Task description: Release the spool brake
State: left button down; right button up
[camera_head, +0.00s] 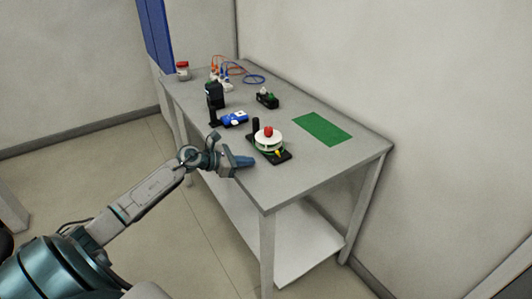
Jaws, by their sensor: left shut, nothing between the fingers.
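The spool (268,141) is a white disc with a green band and a red knob (268,131) on top. It sits on a black base (284,159) near the front edge of the table. A small yellow part (279,153) shows at the front right of the spool; I cannot tell whether it is the brake. My left gripper (250,161) is shut and empty at the table's front edge, just left of the spool base. I cannot tell whether it touches the base. My right gripper is out of view.
The grey table (290,183) holds a green mat (322,128) at right, a blue device (234,119), black holders (214,94) and a small black box (267,98). A red-lidded jar (183,70) and coloured cables (254,79) are at the back. The table's right front is clear.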

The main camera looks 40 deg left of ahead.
aim_at(278, 155)
pick_arm(q)
jog(key=x, duration=0.1)
jog(key=p+x, duration=0.1)
jog(key=x, duration=0.2)
jog(key=shift+d+r, duration=0.1)
jog(key=shift+r, duration=0.2)
jog(key=shift+w+d+r+p, duration=0.25)
jog(key=shift+w+p, duration=0.2)
jog(key=shift+p, duration=0.05)
jog(key=shift+w+d+r+p, duration=0.3)
jog(key=shift+w+p, duration=0.15)
jog(key=shift+w+d+r, duration=0.15)
jog(key=shift+w+d, duration=0.15)
jog(key=shift+w, duration=0.05)
jog(key=shift+p, duration=0.4)
